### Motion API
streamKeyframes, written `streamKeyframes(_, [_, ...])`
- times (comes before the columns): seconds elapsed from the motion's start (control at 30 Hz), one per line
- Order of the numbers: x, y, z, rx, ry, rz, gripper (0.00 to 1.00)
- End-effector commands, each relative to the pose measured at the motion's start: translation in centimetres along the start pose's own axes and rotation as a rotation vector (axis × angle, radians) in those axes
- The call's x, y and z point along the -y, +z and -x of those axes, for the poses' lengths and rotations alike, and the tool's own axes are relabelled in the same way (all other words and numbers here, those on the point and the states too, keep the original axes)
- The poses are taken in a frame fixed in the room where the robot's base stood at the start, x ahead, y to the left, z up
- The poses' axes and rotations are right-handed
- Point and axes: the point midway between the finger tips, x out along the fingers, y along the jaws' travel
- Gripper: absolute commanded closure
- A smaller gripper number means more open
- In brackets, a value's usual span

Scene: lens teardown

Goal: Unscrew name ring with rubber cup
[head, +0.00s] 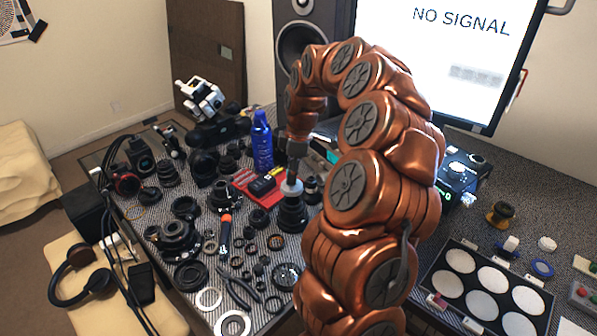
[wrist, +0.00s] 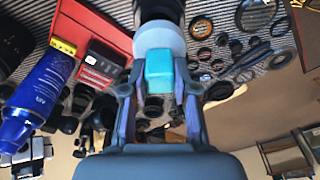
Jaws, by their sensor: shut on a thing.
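My gripper (head: 295,165) points down over a black lens (head: 292,214) standing on the table. In the wrist view my gripper (wrist: 159,82) has a finger on each side of the teal grip of the rubber cup (wrist: 159,38) and is shut on it. The cup's pale, round body shows below my gripper in the head view (head: 291,187), at the top of the lens. In the wrist view the cup meets the dark lens barrel (wrist: 159,9), and they appear to touch. The name ring cannot be made out; the cup covers the lens front.
A red tray (head: 243,179) with a black and yellow item and a blue spray can (head: 262,142) stand close by. Several lenses, rings and tools crowd the table, including pliers (head: 238,289) and an orange-handled tool (head: 225,232). A monitor (head: 440,60) stands behind my arm.

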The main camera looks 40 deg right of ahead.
Motion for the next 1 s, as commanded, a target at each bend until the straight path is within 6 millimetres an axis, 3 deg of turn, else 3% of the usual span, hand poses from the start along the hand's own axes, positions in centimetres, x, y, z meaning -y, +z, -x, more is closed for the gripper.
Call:
streamKeyframes(0.5, [0.0, 0.6, -3.6, 0.001, -0.001, -0.001, 1.00])
streamKeyframes(1.0, [0.0, 0.7, -3.7, 0.000, 0.000, -0.001, 1.00])
